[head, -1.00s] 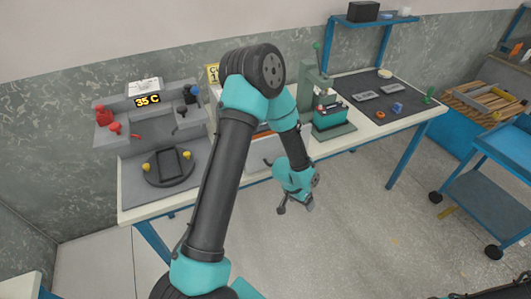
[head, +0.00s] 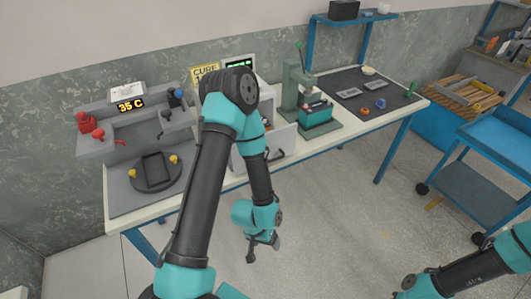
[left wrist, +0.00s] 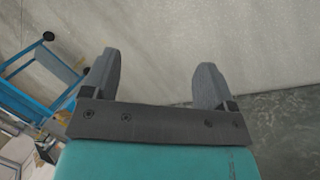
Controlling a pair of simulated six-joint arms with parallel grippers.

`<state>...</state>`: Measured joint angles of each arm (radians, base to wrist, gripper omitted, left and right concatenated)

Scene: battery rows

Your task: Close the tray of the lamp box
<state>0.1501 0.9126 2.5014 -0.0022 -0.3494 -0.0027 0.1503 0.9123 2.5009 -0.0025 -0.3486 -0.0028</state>
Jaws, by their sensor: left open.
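The lamp box (head: 239,66) stands on the bench, partly hidden behind my left arm; its green display and the yellow CURE sign (head: 204,74) show. Its pale tray (head: 283,141) appears to stand out at the front, with the left part hidden by my arm. My left gripper (head: 263,250) is open and empty, pointing down over the floor in front of the bench, lower than the tray and apart from it. My right gripper is not in view.
A green press (head: 300,90) with a teal battery (head: 316,114) stands right of the tray. A grey station (head: 140,130) with a round fixture (head: 155,172) stands left. A blue cart (head: 475,175) is at the right. The floor in front of the bench is clear.

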